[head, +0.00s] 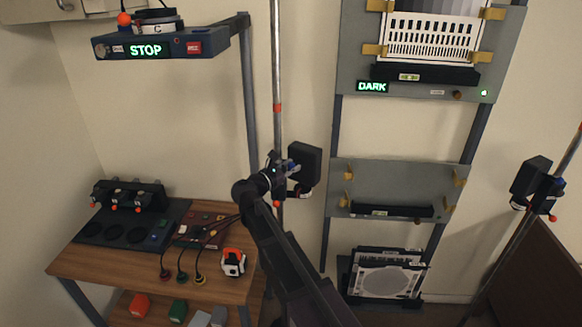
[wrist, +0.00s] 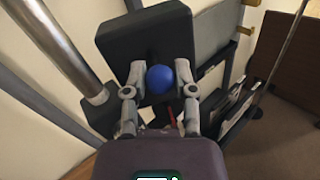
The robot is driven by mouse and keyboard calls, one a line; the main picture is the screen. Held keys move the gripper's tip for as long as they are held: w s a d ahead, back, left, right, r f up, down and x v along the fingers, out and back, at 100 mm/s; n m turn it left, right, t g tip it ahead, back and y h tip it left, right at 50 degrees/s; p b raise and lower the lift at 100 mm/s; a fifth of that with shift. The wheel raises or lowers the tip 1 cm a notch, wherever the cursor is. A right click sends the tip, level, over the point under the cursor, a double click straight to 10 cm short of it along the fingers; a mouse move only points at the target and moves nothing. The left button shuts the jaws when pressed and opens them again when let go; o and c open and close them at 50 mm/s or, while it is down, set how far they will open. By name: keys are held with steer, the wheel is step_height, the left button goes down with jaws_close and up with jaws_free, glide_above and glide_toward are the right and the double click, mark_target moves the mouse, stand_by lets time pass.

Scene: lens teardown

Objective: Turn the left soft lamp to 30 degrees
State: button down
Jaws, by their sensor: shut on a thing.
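The left soft lamp (head: 306,163) is a black box-shaped head mounted on a tall metal pole (head: 277,60) in the middle of the head view. In the wrist view the lamp head (wrist: 125,45) fills the upper middle, tilted. A round blue knob (wrist: 160,79) stands in front of it. My gripper (wrist: 159,85) has its two fingers on either side of the blue knob and is shut on it. In the head view my gripper (head: 287,170) is at the lamp, and my arm hides part of the mount. I cannot read the lamp's angle.
A second lamp (head: 530,176) stands on a pole at the right. A grey rack with panels (head: 395,190) stands just right of the left lamp. A wooden bench (head: 150,275) with devices and cables is at lower left. A shelf with a STOP display (head: 170,46) is above it.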

steer(key=shift+w+a, duration=0.1)
steer(key=shift+w+a+m+g+h, duration=0.1)
steer(key=shift+a+m+g+h, duration=0.05)
steer(key=shift+m+g+h, duration=0.3)
steer(key=shift+c, duration=2.1)
jaws_free()
steer(key=v, duration=1.2)
